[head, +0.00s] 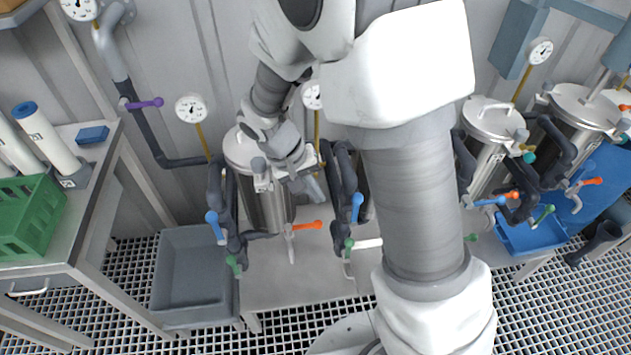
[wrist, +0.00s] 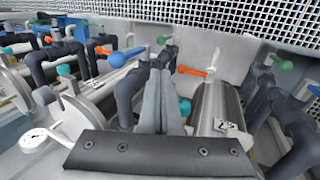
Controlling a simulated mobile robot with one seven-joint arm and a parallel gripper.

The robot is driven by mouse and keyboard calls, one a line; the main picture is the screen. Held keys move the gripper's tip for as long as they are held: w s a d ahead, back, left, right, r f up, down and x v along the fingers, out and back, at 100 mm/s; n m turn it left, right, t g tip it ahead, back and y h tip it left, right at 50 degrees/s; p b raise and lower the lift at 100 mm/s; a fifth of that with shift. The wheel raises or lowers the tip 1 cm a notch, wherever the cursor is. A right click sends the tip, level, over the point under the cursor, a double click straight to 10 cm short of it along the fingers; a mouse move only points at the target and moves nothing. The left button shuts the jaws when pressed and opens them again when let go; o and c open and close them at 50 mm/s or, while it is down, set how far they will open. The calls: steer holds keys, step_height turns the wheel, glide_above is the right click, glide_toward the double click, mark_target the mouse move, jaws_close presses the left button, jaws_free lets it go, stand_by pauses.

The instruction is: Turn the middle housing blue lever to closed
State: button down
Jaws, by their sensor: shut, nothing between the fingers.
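My gripper (head: 314,190) is shut and empty, in front of the left housing (head: 268,205) and left of a blue lever (head: 357,207). In the wrist view, my gripper's fingers (wrist: 167,76) are together and point toward the floor grating. The blue lever (wrist: 118,58) shows to their left, apart from them, by a dark pipe and a green knob.
An orange lever (head: 306,225) is close below my gripper; it also shows in the wrist view (wrist: 190,70). Another blue lever (head: 215,225) is on the far left pipes. A grey bin (head: 193,280) and a bench with a green crate (head: 30,220) stand left.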

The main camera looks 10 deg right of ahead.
steer(key=d+f, duration=0.5)
steer(key=d, duration=0.1)
steer(key=shift+d+f, duration=0.15)
steer(key=shift+f, duration=0.15)
steer(key=shift+w+r, duration=0.1)
